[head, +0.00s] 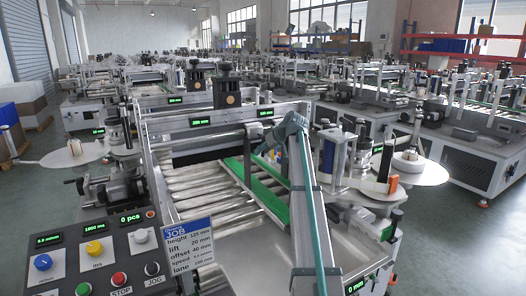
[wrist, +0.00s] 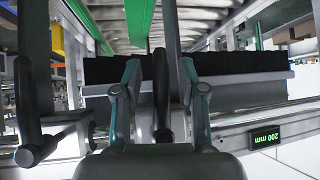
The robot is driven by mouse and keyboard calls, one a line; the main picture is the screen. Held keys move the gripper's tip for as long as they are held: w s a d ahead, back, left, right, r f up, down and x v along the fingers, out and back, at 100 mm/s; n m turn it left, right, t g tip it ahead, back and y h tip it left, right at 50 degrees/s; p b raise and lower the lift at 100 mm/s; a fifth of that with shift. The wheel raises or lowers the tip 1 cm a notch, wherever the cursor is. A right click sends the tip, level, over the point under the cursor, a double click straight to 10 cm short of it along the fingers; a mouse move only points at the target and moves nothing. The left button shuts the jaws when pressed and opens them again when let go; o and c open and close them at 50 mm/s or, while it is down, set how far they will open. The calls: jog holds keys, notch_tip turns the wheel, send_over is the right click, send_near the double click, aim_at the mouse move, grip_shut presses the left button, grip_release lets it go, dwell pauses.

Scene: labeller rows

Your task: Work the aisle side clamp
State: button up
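My gripper (wrist: 160,75) shows in the wrist view with its two grey-green fingers spread apart. A dark upright lever handle (wrist: 162,98) stands between the fingers, with visible gaps on both sides, so it does not look gripped. A second dark lever (wrist: 27,110) with a rounded end is at the left of the wrist view, outside the fingers. I cannot tell from the markings which lever is the aisle side clamp. In the head view my gripper (head: 286,132) is over the far part of the conveyor, by the cross beam. Its fingertips and the handle are hidden there.
A dark padded bar (wrist: 245,70) lies across behind the fingers. A readout of 200 mm (wrist: 265,138) appears upside down. In the head view are the rollers (head: 195,185), a green strip (head: 265,195), a job card (head: 188,243) and a button panel (head: 100,265). Label reels flank the machine.

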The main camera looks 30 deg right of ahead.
jog(key=v, duration=1.2)
dwell(0.4)
